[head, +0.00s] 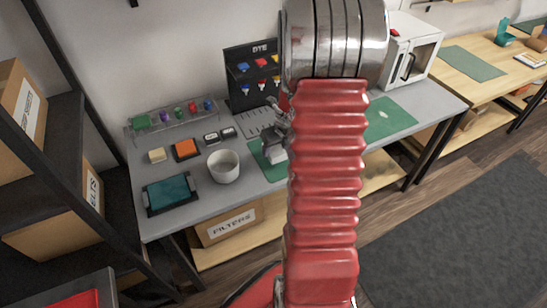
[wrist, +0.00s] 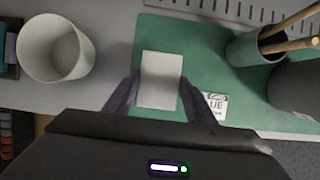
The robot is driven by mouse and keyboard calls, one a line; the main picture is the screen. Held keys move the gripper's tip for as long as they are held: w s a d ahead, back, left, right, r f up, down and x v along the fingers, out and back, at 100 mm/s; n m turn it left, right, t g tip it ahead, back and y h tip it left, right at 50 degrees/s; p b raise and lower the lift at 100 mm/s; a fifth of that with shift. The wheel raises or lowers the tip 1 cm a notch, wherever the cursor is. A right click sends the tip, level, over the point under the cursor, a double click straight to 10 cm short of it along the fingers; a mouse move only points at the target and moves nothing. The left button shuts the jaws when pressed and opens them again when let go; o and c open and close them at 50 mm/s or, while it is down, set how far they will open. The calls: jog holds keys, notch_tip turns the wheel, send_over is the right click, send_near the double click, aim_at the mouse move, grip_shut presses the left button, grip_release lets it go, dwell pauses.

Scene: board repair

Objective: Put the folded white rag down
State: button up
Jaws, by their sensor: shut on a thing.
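The folded white rag (wrist: 161,80) is a pale rectangle in the middle of the wrist view. It sits between the two dark fingers of my gripper (wrist: 159,84), which are shut on it. Below it is the green mat (wrist: 207,28); whether the rag touches the mat or hangs just above it, I cannot tell. In the head view my gripper (head: 273,143) is over the workbench (head: 192,199) near the green mat, partly hidden by my red arm.
A white cup (wrist: 55,47) stands left of the mat. A grey pot (wrist: 243,50) with wooden sticks and a dark rounded object (wrist: 300,88) stand on the right. A teal tray (head: 170,193) and an orange block (head: 186,148) lie on the bench's left part.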

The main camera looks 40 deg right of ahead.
aim_at(276, 155)
jog(key=shift+f, duration=2.05)
jog(key=o, duration=1)
jog(key=shift+v, duration=6)
jog(key=shift+r, duration=0.1)
